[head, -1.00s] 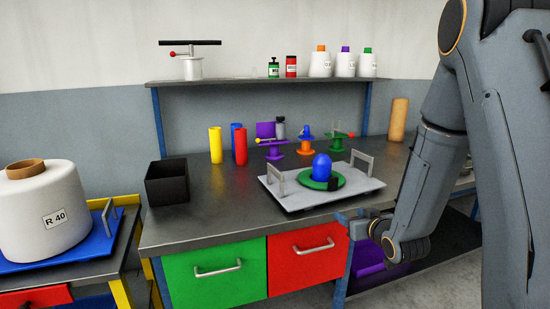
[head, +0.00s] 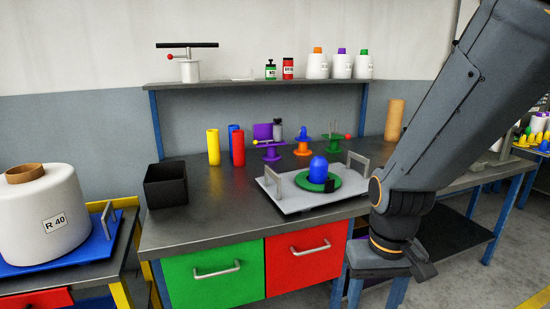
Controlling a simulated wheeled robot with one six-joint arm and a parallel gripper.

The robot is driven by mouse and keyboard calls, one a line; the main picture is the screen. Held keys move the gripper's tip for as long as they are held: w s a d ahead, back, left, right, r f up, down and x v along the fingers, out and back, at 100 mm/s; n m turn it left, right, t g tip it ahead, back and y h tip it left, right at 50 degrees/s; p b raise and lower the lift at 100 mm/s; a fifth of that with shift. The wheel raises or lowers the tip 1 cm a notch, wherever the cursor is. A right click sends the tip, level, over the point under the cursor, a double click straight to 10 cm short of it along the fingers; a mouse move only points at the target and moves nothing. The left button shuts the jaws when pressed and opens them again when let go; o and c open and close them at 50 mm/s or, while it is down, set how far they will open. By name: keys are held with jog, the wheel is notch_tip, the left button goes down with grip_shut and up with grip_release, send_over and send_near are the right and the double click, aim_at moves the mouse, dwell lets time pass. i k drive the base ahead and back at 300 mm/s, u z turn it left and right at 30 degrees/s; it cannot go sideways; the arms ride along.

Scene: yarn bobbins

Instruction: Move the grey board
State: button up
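The grey board (head: 290,208) lies flat on the dark workbench, right of its middle, with an upright grey handle at its left and right ends. A green disc (head: 304,185) with a blue domed piece (head: 318,168) stands on it, and a small black block shows at the disc's front edge. My arm reaches down at the right, and its end, with my gripper (head: 395,267), is low in front of the bench's right part, apart from the board's near side. The fingers are not clear, so I cannot tell whether they are open.
A black open box (head: 166,186) stands on the bench left of the board. Yellow, red and blue cylinders and small coloured stands are behind it. A shelf (head: 260,83) runs along the back. A large white bobbin (head: 45,220) sits on a blue board (head: 95,250) at left.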

aim_at(283, 188)
jog(key=z, duration=0.5)
jog(key=i, duration=1.9)
jog(key=u, duration=0.35)
